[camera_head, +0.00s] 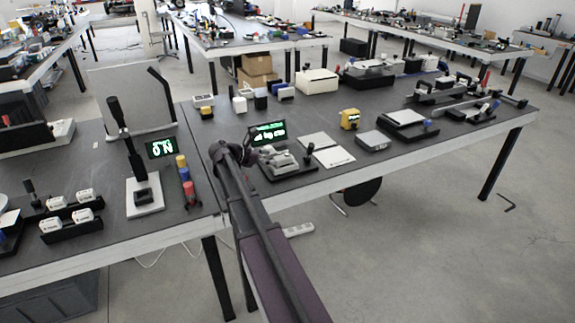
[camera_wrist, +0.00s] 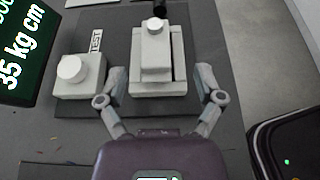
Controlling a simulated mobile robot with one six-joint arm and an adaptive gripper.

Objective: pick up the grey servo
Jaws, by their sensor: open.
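The grey servo (camera_wrist: 158,75) appears to be the light grey block on a dark base plate (camera_wrist: 197,40) in the wrist view. The rig it belongs to shows in the head view as a grey device (camera_head: 280,160) on the near edge side of the table. My gripper (camera_wrist: 160,84) is open, with one finger on each side of the lower part of the block and visible gaps beside it. I cannot tell its height over the block. A grey box with a round knob (camera_wrist: 78,72) and a TEST label stands to the left of the block.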

